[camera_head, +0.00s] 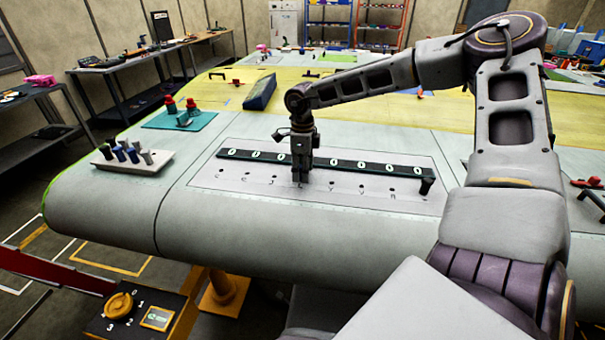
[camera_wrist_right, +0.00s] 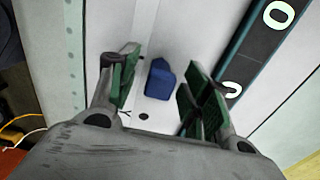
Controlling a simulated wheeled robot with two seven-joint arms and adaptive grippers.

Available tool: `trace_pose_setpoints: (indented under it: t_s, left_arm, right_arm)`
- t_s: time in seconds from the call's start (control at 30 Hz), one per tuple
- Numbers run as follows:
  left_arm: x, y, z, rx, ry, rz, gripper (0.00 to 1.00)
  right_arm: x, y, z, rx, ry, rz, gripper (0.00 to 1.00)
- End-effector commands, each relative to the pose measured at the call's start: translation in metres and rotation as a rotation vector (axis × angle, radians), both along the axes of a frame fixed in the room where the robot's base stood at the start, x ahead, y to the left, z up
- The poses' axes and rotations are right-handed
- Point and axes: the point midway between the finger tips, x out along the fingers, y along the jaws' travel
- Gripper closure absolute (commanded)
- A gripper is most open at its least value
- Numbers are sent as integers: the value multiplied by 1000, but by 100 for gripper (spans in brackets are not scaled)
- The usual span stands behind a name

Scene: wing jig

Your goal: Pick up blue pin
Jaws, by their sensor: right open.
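A blue pin (camera_wrist_right: 160,79) shows in the right wrist view on the pale plate, beside the dark numbered strip. My right gripper (camera_wrist_right: 163,88) is open, with one green-padded finger on each side of the pin. There is a visible gap between the pin and each finger. In the head view my right gripper (camera_head: 300,180) points down at the plate (camera_head: 230,177), in front of the strip (camera_head: 345,163). It hides the blue pin there. My left gripper is not in view.
A white holder (camera_head: 155,166) with several pins, some blue, stands at the left. Behind it is a teal mat (camera_head: 203,122) with red-topped items. A dark pin (camera_head: 426,186) stands at the plate's right end. A blue block (camera_head: 260,92) lies farther back.

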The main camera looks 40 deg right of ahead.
Motion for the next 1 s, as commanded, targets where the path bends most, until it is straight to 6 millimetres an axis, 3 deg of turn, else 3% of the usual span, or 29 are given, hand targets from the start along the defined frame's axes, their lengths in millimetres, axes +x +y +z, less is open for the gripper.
trace_pose_setpoints:
  t_s: [0.3, 0.7, 1.0]
  left_arm:
    - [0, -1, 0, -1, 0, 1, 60]
    - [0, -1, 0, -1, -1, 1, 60]
    - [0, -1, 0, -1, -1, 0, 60]
  right_arm:
    - [0, 0, 0, 0, 0, 0, 52]
    - [0, 0, 0, -1, 1, 0, 100]
    - [0, 0, 1, 0, 0, 0, 100]
